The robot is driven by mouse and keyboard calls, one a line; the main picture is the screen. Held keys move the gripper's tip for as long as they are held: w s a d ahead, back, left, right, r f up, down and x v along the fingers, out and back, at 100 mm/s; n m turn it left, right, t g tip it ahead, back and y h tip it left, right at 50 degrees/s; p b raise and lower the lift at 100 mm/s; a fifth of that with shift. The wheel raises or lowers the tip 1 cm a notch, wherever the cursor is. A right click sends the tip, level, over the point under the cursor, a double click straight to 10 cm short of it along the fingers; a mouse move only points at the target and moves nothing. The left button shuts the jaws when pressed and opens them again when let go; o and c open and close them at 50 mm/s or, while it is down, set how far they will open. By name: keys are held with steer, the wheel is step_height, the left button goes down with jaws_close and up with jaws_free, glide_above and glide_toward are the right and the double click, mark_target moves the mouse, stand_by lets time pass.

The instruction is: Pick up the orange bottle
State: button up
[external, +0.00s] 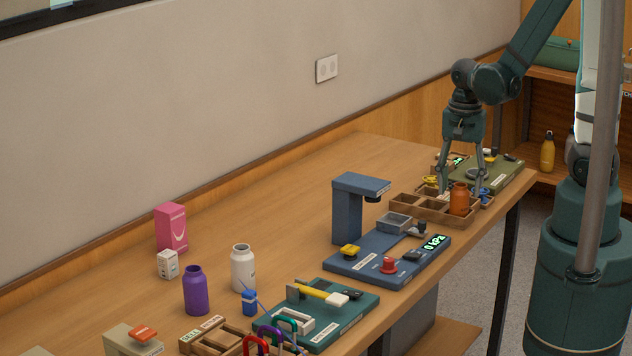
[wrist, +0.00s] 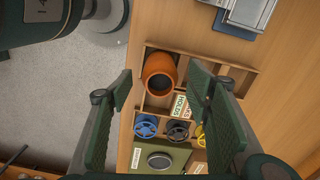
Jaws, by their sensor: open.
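The orange bottle (external: 459,199) stands upright in a compartment of a wooden divided tray (external: 432,214) at the far right end of the table. In the wrist view the bottle (wrist: 159,74) is seen from above with its dark open mouth, in a corner compartment of the tray (wrist: 205,56). My gripper (external: 461,190) is open above that end of the table, fingers pointing down. In the wrist view my gripper (wrist: 160,85) has its fingers wide apart, the bottle showing between their tips. I cannot tell how far the tips are above it.
An olive board (wrist: 160,158) lies beside the tray. A blue press-like device (external: 388,262) stands nearby. A purple bottle (external: 195,290) and a white bottle (external: 242,268) stand farther left, near a pink box (external: 171,228).

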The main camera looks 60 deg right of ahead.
mark_target(459, 201)
steer(key=shift+f+b, duration=0.3)
steer(key=shift+f, duration=1.25)
steer(key=c, duration=1)
